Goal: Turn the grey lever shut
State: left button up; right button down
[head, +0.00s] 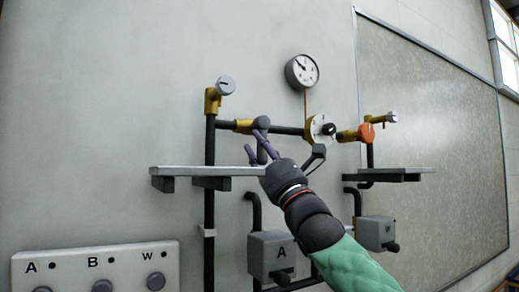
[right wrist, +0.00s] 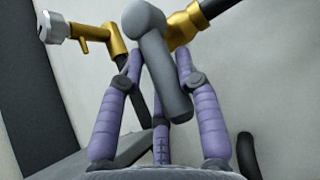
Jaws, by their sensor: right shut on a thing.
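The grey lever (head: 262,123) sits on a brass valve (head: 243,126) in the horizontal black pipe on the wall. In the right wrist view the lever (right wrist: 164,72) hangs down from its round hub, tilted a little, between the purple fingers. My right gripper (head: 259,147) reaches up to it from below right. In the right wrist view the gripper (right wrist: 156,60) is shut on the lever, with a finger on either side. The fingers partly hide the lever in the head view. My left gripper is not in view.
A grey shelf (head: 207,171) lies just left of and below my right gripper. A round gauge (head: 301,71), a white dial (head: 321,129) and an orange valve part (head: 366,132) are to the right. A switch panel (head: 97,272) is at lower left.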

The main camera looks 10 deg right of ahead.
jog(key=c, duration=0.8)
grip_release()
jog(key=shift+s+d+r, duration=0.1)
jog(key=shift+c, duration=0.2)
jog(key=shift+f, duration=0.2)
jog(key=v, duration=1.1)
jog(key=shift+s+f, duration=0.2)
jog(key=shift+f, duration=0.1)
jog(key=shift+d, duration=0.1)
